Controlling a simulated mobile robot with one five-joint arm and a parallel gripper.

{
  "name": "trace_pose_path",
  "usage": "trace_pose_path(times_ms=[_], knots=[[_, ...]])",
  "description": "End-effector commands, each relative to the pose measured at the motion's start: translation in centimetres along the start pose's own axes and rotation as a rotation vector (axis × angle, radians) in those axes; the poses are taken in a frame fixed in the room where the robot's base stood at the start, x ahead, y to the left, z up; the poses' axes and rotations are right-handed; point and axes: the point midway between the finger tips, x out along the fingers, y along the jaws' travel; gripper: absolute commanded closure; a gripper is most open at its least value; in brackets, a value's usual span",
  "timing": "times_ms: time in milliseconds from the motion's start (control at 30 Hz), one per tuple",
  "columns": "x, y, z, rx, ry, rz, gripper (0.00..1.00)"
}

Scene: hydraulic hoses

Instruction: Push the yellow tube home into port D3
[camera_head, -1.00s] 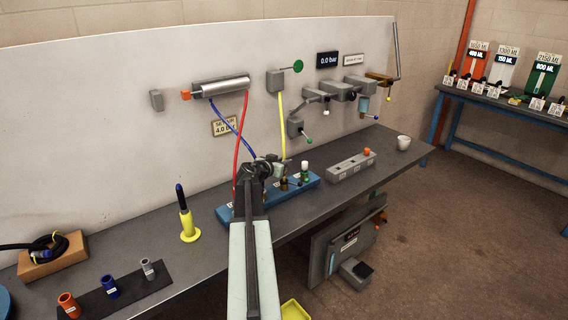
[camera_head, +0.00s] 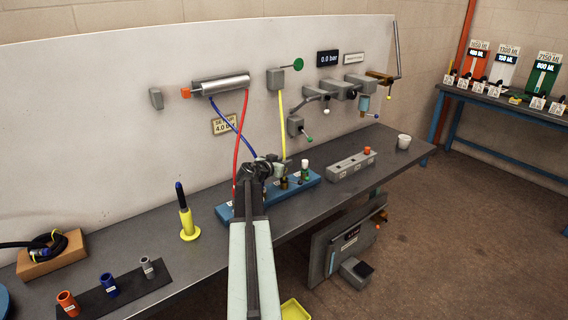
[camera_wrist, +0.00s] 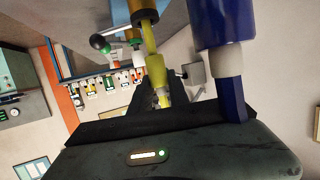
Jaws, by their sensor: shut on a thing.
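The yellow tube (camera_head: 282,125) hangs from a grey valve box with a green knob down to my gripper (camera_head: 281,171). My gripper is shut on the tube, just above the blue manifold block (camera_head: 308,180). In the wrist view the yellow tube (camera_wrist: 150,42) runs between the dark fingers and a dark, brass-coloured fitting (camera_wrist: 144,14). In the head view a brass fitting (camera_head: 284,183) shows right below my gripper. I cannot read the port labels or tell how deep the tube's end sits.
The red tube (camera_head: 241,135) and blue tube (camera_head: 230,125) run down close to the left of my wrist.

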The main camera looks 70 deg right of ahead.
Motion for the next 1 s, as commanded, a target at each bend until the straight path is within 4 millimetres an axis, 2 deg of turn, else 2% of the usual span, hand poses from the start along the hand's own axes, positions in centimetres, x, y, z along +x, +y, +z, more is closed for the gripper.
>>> trace_pose_path(times_ms=[767,800,833,867,1000], knots=[[0.6,0.0,2.0,0.0,0.0,0.0,1.0],[0.6,0.0,1.8,0.0,0.0,0.0,0.68],[0.6,0.0,1.8,0.0,0.0,0.0,0.59],[0.6,0.0,1.8,0.0,0.0,0.0,0.53],[0.6,0.0,1.8,0.0,0.0,0.0,0.53]])
